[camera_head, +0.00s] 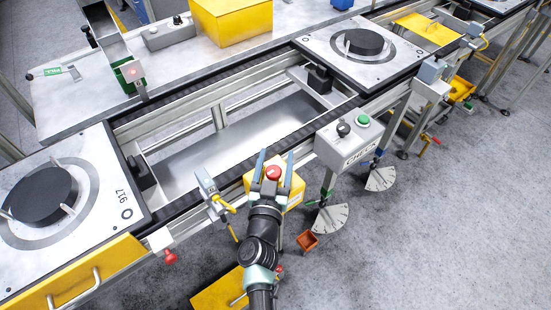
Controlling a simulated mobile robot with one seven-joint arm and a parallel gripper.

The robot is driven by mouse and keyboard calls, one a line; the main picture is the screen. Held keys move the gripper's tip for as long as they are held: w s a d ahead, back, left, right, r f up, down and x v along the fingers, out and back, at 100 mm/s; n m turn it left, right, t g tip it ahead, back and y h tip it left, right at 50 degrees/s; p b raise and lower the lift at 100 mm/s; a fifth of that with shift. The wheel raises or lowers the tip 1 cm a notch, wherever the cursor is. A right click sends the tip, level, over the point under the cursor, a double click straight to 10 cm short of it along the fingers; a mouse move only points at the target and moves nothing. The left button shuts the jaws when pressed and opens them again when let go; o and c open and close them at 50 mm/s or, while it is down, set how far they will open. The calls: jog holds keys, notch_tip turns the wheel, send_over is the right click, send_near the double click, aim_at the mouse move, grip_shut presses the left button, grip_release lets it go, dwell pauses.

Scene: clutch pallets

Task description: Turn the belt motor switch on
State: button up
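No label naming a belt motor switch is readable. A black rotary knob (343,128) and a green button (363,120) sit on top of the grey box marked CHECK (338,150) at the conveyor's front. Another grey box (167,35) with a black knob (177,19) lies on the back bench. My gripper (273,163) is open at the conveyor's front edge, left of the CHECK box. Its two blue-grey fingers stand apart on either side of a red button (273,172) on a yellow box (294,188). My gripper partly hides this box; contact cannot be told.
A pallet (90,165) with a black disc sits at the left, another pallet (318,40) at the upper right. The conveyor (240,165) runs between them. A yellow bin (232,20) stands on the back bench. Small fan-shaped plates (330,218) hang below the CHECK box.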

grip_shut()
jog(key=shift+r+m+h+p, duration=0.3)
jog(key=shift+h+p, duration=0.2)
jog(key=shift+p, duration=0.55)
jog(key=shift+m+h+p, duration=0.3)
jog(key=shift+h+p, duration=0.1)
jog(key=shift+p, duration=0.25)
jog(key=m+h+p, duration=0.1)
jog(key=g+h, duration=0.1)
jog(key=shift+d+f+m+h+p, duration=0.15)
jog(key=shift+d+m+h+p, duration=0.15)
jog(key=shift+m+h+p, duration=0.1)
jog(key=shift+s+d+f+m+g+h, duration=0.1)
jog(key=shift+m+g+h, duration=0.3)
jog(key=shift+h, duration=0.15)
jog(key=shift+s+d+f+m+g+h, duration=0.1)
jog(key=shift+m+g+h, duration=0.3)
jog(key=shift+h, duration=0.15)
jog(key=shift+o, duration=1.2)
grip_release()
